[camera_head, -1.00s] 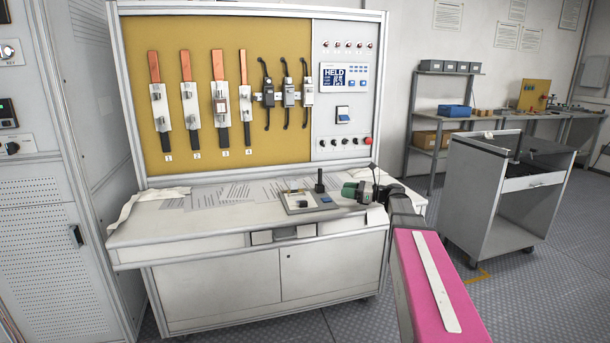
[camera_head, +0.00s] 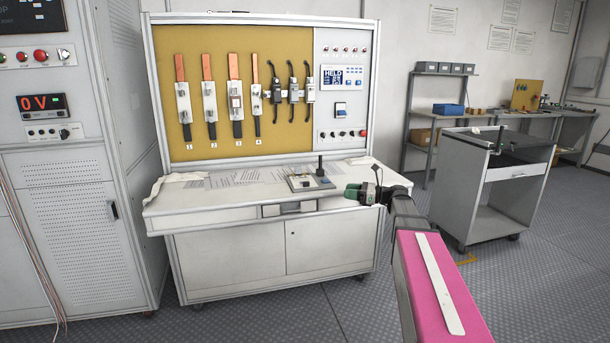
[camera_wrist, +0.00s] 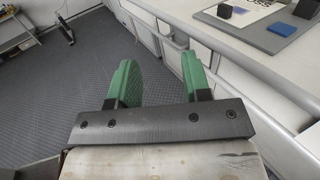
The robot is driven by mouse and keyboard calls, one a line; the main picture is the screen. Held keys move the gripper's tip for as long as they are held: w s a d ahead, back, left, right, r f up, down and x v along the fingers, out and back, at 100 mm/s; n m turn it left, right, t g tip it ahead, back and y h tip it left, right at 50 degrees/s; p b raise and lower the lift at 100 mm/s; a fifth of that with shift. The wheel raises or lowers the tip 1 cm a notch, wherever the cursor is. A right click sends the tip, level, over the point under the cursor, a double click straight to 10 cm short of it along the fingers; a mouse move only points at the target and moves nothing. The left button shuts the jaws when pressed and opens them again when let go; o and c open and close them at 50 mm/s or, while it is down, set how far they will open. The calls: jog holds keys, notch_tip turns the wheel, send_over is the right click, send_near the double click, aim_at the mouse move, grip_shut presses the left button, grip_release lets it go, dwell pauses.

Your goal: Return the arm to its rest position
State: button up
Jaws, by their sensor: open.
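My arm (camera_head: 437,285), with a pink cover and a pale strip, reaches forward from the lower right in the head view. My gripper (camera_head: 352,190) is at its far end, in front of the bench's right front edge. In the wrist view my gripper (camera_wrist: 158,75) shows two green fingers set well apart. It is open, with only floor and the bench side seen between the fingers. It holds nothing.
A grey cart (camera_head: 465,180) stands to the right, a cabinet (camera_head: 75,210) to the left. Floor is clear between bench and cart.

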jog(key=s+a+f+n+g+h, duration=0.2)
jog(key=s+f+n+h, duration=0.3)
jog(key=f, duration=0.4)
jog(key=s+a+f+n+g+h, duration=0.1)
jog(key=s+a+f+n+h, duration=0.2)
jog(key=s+f, duration=0.5)
jog(key=s+d+f+n+g+h, duration=0.2)
jog(key=s+d+f+n+h, duration=0.4)
jog(key=s+f+n+h, duration=0.3)
notch_tip(320, 180, down, 2)
jog(key=s+n, duration=0.2)
jog(key=n, duration=0.1)
jog(key=shift+s+f+n, duration=0.25)
jog(key=shift+s+n, duration=0.05)
jog(key=shift+s, duration=0.05)
jog(key=shift+d, duration=0.1)
